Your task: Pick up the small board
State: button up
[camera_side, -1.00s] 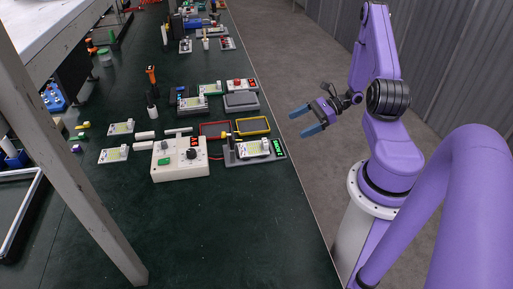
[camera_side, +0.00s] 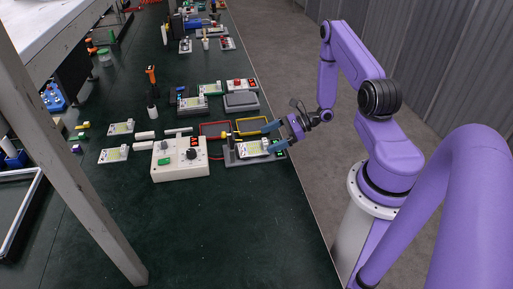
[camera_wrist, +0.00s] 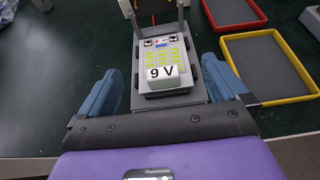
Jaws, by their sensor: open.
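A small board (camera_wrist: 162,56) with yellow blocks, plus and minus marks and a "9 V" label sits on a grey fixture (camera_wrist: 197,89) in the wrist view. In the side view the same board (camera_side: 252,148) lies on the fixture at the table's right edge. My gripper (camera_side: 271,138) is open at the board's right end. In the wrist view its blue fingers (camera_wrist: 160,78) stand on either side of the board, with gaps to it. The gripper partly covers the fixture's right end in the side view.
A white control box (camera_side: 180,172) with a knob stands left of the fixture. A red-rimmed tray (camera_side: 214,129) and a yellow-rimmed tray (camera_side: 252,118) lie behind it. More boards (camera_side: 113,154) lie to the left. The front of the table is clear.

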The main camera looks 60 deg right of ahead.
aim_at(263, 141)
jog(key=shift+x, duration=2.65)
jog(key=shift+d+f, duration=0.1)
jog(key=shift+d, duration=0.05)
jog(key=c, duration=1.1)
